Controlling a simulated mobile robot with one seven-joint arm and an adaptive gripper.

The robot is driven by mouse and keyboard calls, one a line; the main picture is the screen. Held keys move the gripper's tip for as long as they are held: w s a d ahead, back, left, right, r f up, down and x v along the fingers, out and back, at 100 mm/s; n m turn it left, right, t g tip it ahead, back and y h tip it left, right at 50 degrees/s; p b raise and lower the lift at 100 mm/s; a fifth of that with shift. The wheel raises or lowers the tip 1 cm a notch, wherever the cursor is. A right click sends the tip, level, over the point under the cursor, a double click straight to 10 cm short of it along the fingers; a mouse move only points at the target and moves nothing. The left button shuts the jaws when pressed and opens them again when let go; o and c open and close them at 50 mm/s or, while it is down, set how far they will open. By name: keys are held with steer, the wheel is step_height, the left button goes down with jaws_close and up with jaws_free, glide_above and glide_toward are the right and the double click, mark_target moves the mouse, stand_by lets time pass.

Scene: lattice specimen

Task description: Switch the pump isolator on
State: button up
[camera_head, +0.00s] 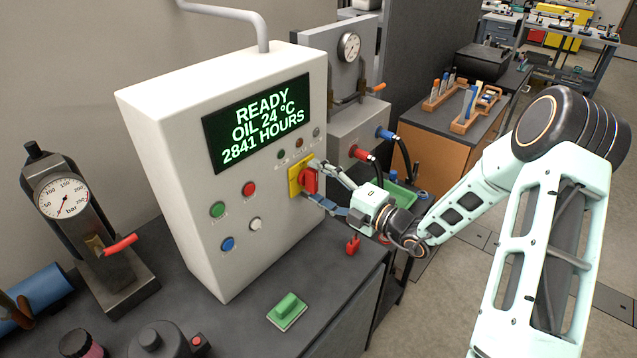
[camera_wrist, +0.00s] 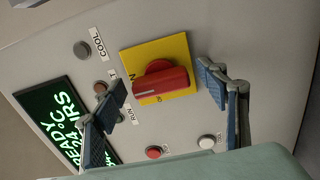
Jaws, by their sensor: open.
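The pump isolator appears to be the red rotary handle (camera_head: 310,181) on a yellow plate (camera_head: 294,187), on the right part of the cabinet's front. In the wrist view the red handle (camera_wrist: 161,82) lies across the yellow plate (camera_wrist: 178,46), roughly level in that picture. Letters on the plate are partly covered by the handle. My gripper (camera_head: 318,183) is open at the cabinet front. In the wrist view its blue-padded fingers (camera_wrist: 161,83) stand on either side of the handle, with visible gaps. I cannot tell how deep they reach around it.
The cabinet's display (camera_head: 257,122) reads READY, OIL 24 °C, 2841 HOURS. Green (camera_head: 217,209), red (camera_head: 249,189), blue (camera_head: 228,243) and white (camera_head: 255,224) buttons sit left of the isolator. A gauge stand (camera_head: 75,220) is at left.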

steer(key=v, duration=1.2)
stand_by(1.3)
